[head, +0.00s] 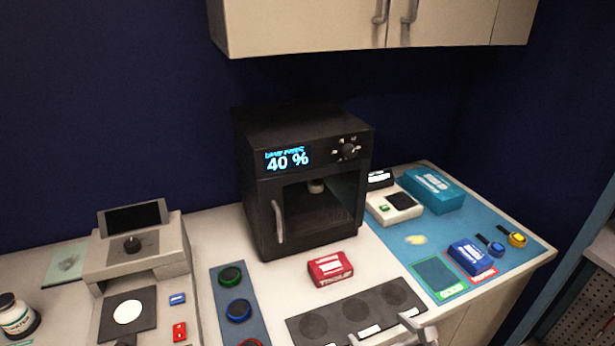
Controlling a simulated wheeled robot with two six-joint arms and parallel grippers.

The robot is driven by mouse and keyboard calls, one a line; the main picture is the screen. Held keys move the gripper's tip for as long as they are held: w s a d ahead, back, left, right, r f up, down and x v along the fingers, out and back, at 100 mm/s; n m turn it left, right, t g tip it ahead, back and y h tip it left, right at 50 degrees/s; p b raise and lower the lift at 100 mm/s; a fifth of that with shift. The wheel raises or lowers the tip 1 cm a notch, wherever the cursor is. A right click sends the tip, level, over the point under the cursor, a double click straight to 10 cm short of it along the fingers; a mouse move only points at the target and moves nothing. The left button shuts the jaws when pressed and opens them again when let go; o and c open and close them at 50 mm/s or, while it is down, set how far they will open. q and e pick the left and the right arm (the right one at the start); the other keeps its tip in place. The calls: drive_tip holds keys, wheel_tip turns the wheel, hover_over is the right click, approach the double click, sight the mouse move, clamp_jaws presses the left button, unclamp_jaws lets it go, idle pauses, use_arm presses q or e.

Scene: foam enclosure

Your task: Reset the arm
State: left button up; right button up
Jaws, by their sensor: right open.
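My right gripper (382,333) shows at the bottom edge, pale grey, just in front of the dark plate with round pads (357,309). Its fingers are apart, and I see nothing between them. The rest of that arm is cut off by the frame. My left gripper is not in view.
A black oven-like box (300,180) reading 40 % stands at the back, with a red box (330,268) in front. A blue mat (420,240) at right holds a teal box (432,190), a blue box (467,256) and small items. A grey device (140,250) and bottle (17,318) stand left.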

drive_tip(key=s+d+f+n+g+h, duration=0.25)
drive_tip(key=s+d+n, duration=0.25)
drive_tip(key=s+n, duration=0.4)
drive_tip(key=s+d+f+n+g+h, duration=0.1)
drive_tip(key=s+d+n+g+h, duration=0.15)
drive_tip(key=s+d+n, duration=0.65)
drive_tip(key=s+d+f+n+g+h, duration=0.15)
drive_tip(key=s+n+g, duration=0.35)
drive_tip(key=n, duration=0.8)
drive_tip(key=s+a+f+b+x, duration=0.1)
drive_tip(key=s+x, duration=0.2)
drive_tip(key=x, duration=1)
drive_tip(key=s+a+f+x, duration=0.1)
drive_tip(key=s+x, duration=0.2)
drive_tip(key=x, duration=0.9)
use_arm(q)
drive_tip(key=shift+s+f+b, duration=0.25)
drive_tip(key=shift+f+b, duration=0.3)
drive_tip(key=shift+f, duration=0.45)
use_arm(e)
drive_tip(key=s+a+f+g, duration=0.1)
drive_tip(key=s+f, duration=1.4)
drive_tip(key=f, duration=0.2)
drive_tip(key=shift+s, duration=0.15)
